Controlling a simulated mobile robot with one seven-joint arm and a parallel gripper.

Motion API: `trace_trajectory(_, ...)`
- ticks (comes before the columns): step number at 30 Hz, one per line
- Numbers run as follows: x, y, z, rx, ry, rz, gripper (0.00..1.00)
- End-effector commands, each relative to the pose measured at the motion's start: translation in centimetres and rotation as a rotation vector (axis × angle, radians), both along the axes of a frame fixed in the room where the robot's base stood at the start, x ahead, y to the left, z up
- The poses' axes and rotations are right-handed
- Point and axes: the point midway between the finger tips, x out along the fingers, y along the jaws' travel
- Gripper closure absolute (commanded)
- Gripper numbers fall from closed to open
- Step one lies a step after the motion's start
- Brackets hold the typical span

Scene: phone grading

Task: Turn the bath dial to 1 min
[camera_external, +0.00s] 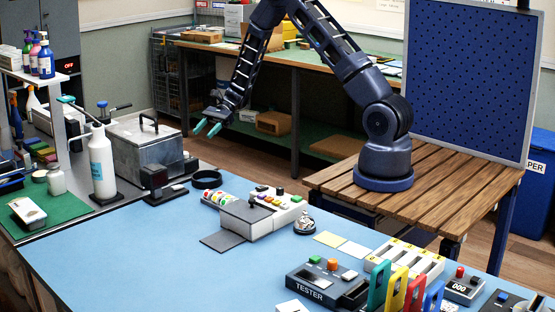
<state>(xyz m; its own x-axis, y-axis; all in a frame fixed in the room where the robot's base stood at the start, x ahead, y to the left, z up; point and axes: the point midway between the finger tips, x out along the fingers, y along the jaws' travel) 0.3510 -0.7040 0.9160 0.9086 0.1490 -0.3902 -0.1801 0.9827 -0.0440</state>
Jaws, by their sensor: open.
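A grey metal bath-like box (135,158) with a lid and a dark handle on top stands at the left back of the blue table. I cannot make out a dial or its markings on it; they are too small or hidden in this view. A small dark unit (157,181) stands in front of its right corner. My gripper (207,128) has teal fingertips that are spread apart with nothing between them. It hangs in the air, to the right of the box in the picture and apart from it.
A white pump bottle (101,165) stands left of the box. A black ring (207,179) lies to its right. A grey and white device (258,215), a bell (304,224) and a tester (325,284) stand further along. The blue table (150,245) is clear at front left.

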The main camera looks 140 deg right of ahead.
Motion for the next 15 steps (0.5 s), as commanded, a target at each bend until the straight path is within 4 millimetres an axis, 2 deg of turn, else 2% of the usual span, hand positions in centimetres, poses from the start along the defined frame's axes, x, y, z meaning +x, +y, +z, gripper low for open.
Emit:
trace_trajectory(2, -0.6, -0.5, -0.5, 0.01, -0.005, -0.02, 0.5)
trace_trajectory(5, -0.5, -0.6, -0.8, 0.014, -0.008, -0.028, 0.5)
trace_trajectory(8, 0.4, -0.4, -1.1, 0.015, -0.009, -0.026, 0.5)
trace_trajectory(15, 4.0, 0.2, -2.6, 0.013, -0.008, -0.023, 0.5)
